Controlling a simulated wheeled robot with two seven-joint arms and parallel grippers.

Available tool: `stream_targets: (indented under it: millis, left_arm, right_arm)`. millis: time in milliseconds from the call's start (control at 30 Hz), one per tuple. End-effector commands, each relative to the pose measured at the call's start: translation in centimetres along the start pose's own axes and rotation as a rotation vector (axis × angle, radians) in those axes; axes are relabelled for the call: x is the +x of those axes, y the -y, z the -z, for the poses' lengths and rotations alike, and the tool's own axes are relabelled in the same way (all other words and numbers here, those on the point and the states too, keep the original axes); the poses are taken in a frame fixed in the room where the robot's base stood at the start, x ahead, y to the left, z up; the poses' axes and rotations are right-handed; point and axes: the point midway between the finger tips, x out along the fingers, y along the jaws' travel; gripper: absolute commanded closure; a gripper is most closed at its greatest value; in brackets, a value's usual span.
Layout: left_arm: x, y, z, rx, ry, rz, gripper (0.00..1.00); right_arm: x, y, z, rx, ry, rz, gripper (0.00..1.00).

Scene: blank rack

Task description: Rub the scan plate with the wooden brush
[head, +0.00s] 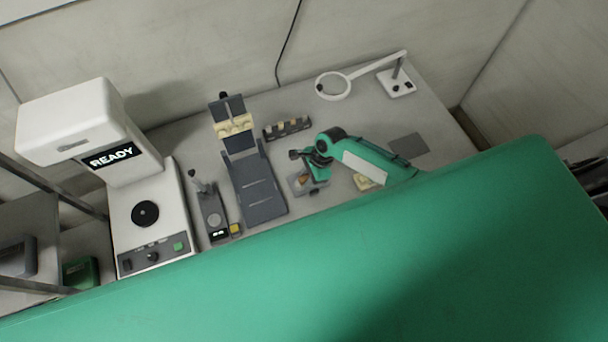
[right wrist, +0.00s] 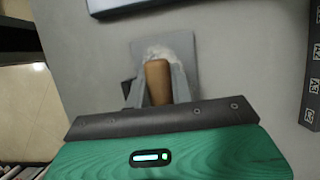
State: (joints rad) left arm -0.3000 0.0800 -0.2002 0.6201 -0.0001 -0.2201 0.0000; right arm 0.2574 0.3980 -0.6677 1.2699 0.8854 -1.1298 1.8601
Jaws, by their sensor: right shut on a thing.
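My right gripper (head: 311,172) reaches in over the bench in the head view, fingers pointing down. In the right wrist view its dark fingers (right wrist: 157,95) are closed around the brown handle of the wooden brush (right wrist: 157,75). Whitish bristles show at the handle's far end. The brush is over a small grey plate (right wrist: 182,48), which looks like the scan plate; the plate also shows under the gripper in the head view (head: 296,188). I cannot tell whether the bristles touch it. The gripper hides part of both. My left gripper is not in view.
A white machine reading READY (head: 142,205) stands at the left. A dark sloped stand (head: 258,190) and a small rack (head: 287,130) are left of the gripper. A magnifier lamp (head: 397,80) stands behind.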

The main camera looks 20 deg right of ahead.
Motion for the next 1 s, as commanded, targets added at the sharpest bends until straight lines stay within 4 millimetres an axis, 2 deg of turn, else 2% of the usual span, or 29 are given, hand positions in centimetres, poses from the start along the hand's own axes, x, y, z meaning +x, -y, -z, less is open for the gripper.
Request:
stream_targets:
  millis: [200,433,800,1000]
  left_arm:
    - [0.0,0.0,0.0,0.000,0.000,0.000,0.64]
    - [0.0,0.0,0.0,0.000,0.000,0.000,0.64]
    - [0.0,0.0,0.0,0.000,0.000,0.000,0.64]
    - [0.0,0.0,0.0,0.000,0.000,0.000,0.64]
  right_arm:
    - [0.2,-2.1,0.1,0.000,-0.001,-0.004,0.95]
    - [0.2,-2.8,0.1,0.000,-0.002,-0.004,0.95]
    - [0.1,-5.8,0.1,0.001,-0.002,-0.006,0.95]
    - [-0.1,-6.0,0.3,0.001,-0.002,-0.003,0.95]
